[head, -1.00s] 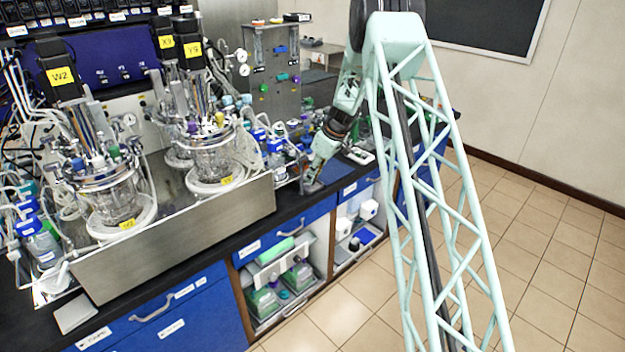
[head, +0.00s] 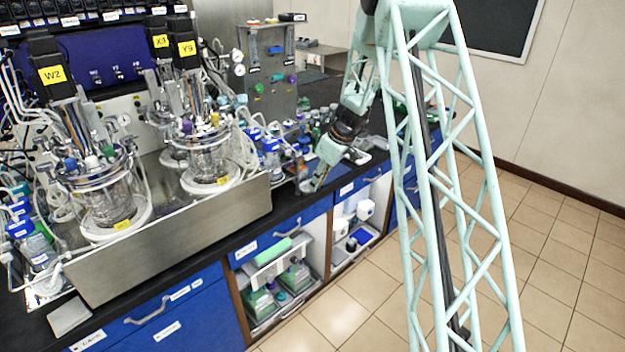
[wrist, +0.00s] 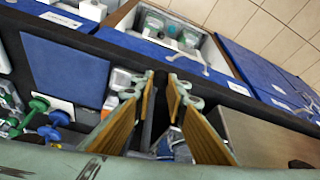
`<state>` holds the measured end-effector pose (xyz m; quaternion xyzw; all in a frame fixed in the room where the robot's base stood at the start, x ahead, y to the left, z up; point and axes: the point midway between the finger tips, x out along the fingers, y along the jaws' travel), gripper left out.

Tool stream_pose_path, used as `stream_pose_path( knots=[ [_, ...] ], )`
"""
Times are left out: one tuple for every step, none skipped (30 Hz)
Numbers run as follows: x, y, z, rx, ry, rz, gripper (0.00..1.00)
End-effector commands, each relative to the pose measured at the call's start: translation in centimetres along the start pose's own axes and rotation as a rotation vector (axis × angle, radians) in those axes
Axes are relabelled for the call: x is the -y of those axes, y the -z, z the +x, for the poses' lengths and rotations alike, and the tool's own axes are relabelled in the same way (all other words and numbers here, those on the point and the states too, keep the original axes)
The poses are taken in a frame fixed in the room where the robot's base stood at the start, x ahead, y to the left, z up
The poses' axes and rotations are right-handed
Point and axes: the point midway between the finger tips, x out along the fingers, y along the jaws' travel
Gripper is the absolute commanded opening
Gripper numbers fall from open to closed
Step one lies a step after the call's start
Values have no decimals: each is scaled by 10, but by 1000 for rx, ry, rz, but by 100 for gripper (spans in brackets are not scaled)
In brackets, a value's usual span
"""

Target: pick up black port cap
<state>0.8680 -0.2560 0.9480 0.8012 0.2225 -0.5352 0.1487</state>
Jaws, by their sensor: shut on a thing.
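My gripper (head: 307,187) is low at the front edge of the black bench, just right of the steel bioreactor tray, in the head view. In the wrist view my gripper (wrist: 160,86) has its two tan-padded fingers close together with a narrow gap. A dark thing fills that gap, taken as the black port cap (wrist: 160,98); it blends with the black bench and its outline is unclear. The cap cannot be made out in the head view.
The steel tray (head: 165,245) with glass vessels stands left of my gripper. Blue-capped bottles (head: 270,150) crowd behind it. In the wrist view a blue mat (wrist: 65,70) and green and blue knobbed parts (wrist: 45,118) lie at left. Open shelves (head: 280,275) are below the bench.

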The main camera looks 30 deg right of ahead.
Motion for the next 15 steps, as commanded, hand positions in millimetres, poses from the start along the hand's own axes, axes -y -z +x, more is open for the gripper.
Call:
stream_pose_path(
  knots=[
    [6,-6,-3,1,0,0,7],
    [9,-10,-5,1,0,0,7],
    [13,-14,-7,1,1,1,7],
    [16,-16,-9,0,0,0,7],
    [19,-19,-10,0,1,-1,7],
    [22,-22,-12,1,1,0,7],
    [24,-24,-13,1,0,0,7],
    [27,-27,-14,1,0,0,7],
    [29,-30,-16,0,0,0,7],
    [31,-31,-17,0,0,0,7],
    [32,-33,-18,0,-1,0,7],
    [34,-35,-20,0,0,-1,7],
    [36,-36,-20,1,0,-1,7],
    [37,-38,-21,1,0,-1,7],
    [38,-39,-22,0,0,-1,7]
  ],
)
